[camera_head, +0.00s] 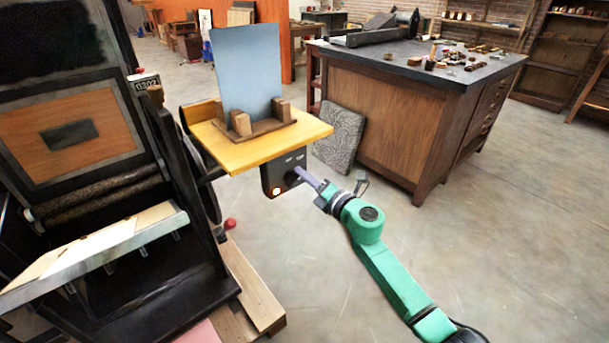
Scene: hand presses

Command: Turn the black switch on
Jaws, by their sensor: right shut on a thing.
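A black switch box (269,179) hangs under the front edge of a yellow wooden shelf (228,153). The black switch (291,178) is on the right part of the box's face, largely covered by my gripper. My right gripper (299,173) reaches in from the lower right and is shut on the switch. Its fingertips are small here, so the switch's exact position is hard to tell. My left gripper is not in view.
A blue-grey plate (248,75) stands upright in wooden blocks on the shelf. A large black press (198,240) fills the left side, with a red knob (230,224). A wooden cabinet (385,120) stands behind right. A patterned slab (340,138) leans on it. The floor at right is clear.

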